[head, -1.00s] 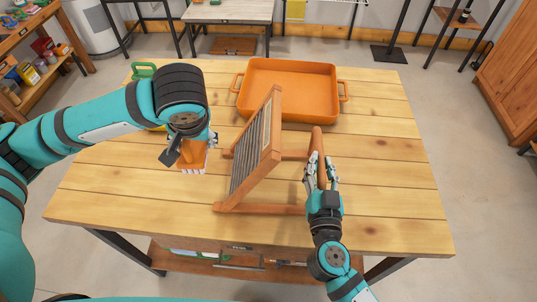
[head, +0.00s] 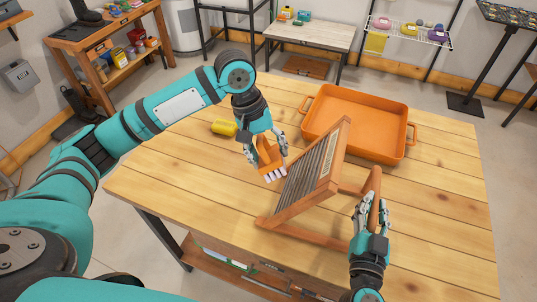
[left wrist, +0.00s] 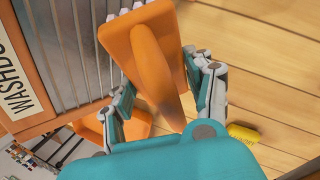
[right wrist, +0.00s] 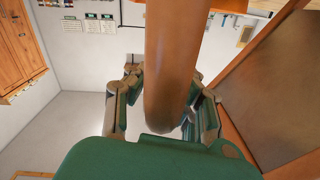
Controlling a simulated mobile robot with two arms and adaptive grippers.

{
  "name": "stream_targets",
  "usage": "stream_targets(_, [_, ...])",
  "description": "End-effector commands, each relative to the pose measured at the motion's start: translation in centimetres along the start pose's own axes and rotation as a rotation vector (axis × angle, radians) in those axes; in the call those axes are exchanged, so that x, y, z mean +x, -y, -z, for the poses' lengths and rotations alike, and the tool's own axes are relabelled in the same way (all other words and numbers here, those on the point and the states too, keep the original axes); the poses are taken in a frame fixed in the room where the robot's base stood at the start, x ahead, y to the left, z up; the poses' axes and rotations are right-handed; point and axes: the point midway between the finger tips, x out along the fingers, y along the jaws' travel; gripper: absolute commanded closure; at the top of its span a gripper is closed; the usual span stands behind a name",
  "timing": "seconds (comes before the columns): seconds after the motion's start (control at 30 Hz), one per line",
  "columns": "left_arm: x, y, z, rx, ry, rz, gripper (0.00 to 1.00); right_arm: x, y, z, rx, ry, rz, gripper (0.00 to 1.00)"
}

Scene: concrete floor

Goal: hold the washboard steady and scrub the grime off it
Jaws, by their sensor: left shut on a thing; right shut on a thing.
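The washboard (head: 307,187) stands tilted on the wooden table, with a wooden frame and a ribbed grey face turned to the left; its label shows in the left wrist view (left wrist: 18,85). I cannot make out grime on it. My right gripper (head: 372,212) is shut on the washboard's wooden handle bar (head: 373,190), which also fills the middle of the right wrist view (right wrist: 172,65). My left gripper (head: 263,150) is shut on an orange scrub brush (head: 268,158). Pale bristles point toward the ribbed face, close to it; I cannot tell whether they touch.
An orange tub (head: 352,122) stands behind the washboard. A yellow object (head: 224,128) lies on the table left of my left gripper. The table's front left (head: 180,190) is clear. Shelves and a side table (head: 312,35) stand farther back.

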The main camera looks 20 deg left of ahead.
Motion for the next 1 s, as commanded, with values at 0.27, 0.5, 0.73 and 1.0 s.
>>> stream_targets(0.27, [-0.8,-0.1,4.3,-0.364,0.145,-0.350,0.72,-0.2,-0.1,-0.8,-0.001,0.016,-0.001,1.00])
stream_targets(0.5, [-0.1,-1.2,4.3,-0.391,0.149,-0.384,0.72,-0.2,-0.1,-0.8,-0.002,0.015,0.000,1.00])
stream_targets(0.73, [1.6,-2.7,3.5,-0.388,0.148,-0.383,0.72,-0.1,-0.1,-0.8,-0.002,0.015,-0.001,1.00])
stream_targets(1.0, [2.9,-3.8,2.9,-0.389,0.147,-0.381,0.72,-0.1,-0.1,-0.7,-0.002,0.015,-0.001,1.00])
